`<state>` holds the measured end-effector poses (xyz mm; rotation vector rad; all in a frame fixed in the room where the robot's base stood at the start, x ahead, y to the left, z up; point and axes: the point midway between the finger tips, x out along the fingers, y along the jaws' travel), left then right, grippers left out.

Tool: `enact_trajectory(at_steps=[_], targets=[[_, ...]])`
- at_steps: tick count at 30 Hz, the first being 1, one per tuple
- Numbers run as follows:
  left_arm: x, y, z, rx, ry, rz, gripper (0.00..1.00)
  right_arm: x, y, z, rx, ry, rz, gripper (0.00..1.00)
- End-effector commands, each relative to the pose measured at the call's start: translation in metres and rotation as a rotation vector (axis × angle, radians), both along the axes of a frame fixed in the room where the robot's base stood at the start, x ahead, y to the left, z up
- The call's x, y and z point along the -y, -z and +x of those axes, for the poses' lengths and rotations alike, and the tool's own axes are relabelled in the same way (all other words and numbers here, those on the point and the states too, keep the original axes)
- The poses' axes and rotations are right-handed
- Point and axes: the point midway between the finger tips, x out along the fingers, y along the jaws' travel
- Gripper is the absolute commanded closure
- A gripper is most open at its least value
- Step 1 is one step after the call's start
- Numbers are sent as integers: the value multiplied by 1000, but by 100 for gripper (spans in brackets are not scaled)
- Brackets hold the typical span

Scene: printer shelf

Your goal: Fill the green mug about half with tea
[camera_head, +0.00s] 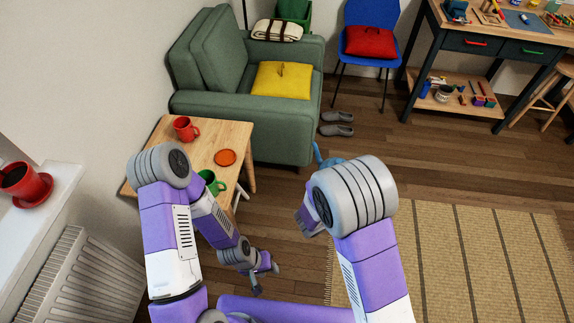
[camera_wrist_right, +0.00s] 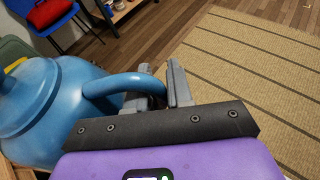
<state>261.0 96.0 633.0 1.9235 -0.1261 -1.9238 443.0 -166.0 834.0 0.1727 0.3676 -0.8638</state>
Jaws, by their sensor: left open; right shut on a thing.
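The green mug (camera_head: 212,183) stands on the small wooden table (camera_head: 205,156), partly hidden behind my left arm. A blue teapot (camera_wrist_right: 45,105) fills the left of the right wrist view. My right gripper (camera_wrist_right: 165,88) is shut on its handle. In the head view only a bit of the teapot (camera_head: 326,158) shows above my right arm, which hides the rest and the right gripper. My left gripper (camera_head: 267,280) is open and empty, low in front of the table. The tea level in the mug cannot be made out.
A red mug (camera_head: 185,128) and an orange-red coaster (camera_head: 225,157) are on the same table. A green armchair (camera_head: 290,130) stands behind it and a radiator (camera_head: 75,280) to the left. A striped rug (camera_head: 470,260) lies on open floor at right.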

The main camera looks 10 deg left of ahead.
Motion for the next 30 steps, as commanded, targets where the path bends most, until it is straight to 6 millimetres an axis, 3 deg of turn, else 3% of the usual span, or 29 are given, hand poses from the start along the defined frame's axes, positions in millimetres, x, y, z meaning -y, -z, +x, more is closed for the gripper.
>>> enact_trajectory(at_steps=[5, 8, 15, 21, 25, 30], targets=[[0, 10, 0, 0, -1, 0, 57, -36, 15, 28, 13, -113, 5, 100], [0, 18, 0, -1, -1, 1, 57, -69, 27, 50, 16, -214, 9, 100], [0, 39, 0, 0, -1, 0, 57, -171, 55, 100, 24, -513, 22, 100], [0, 54, 0, 0, -1, 0, 57, -254, 70, 124, 28, -744, 32, 100], [0, 60, 0, 0, -1, 0, 57, -289, 74, 130, 28, -842, 37, 100], [0, 63, 0, 0, 0, 0, 57, -311, 77, 133, 27, -903, 39, 100]])
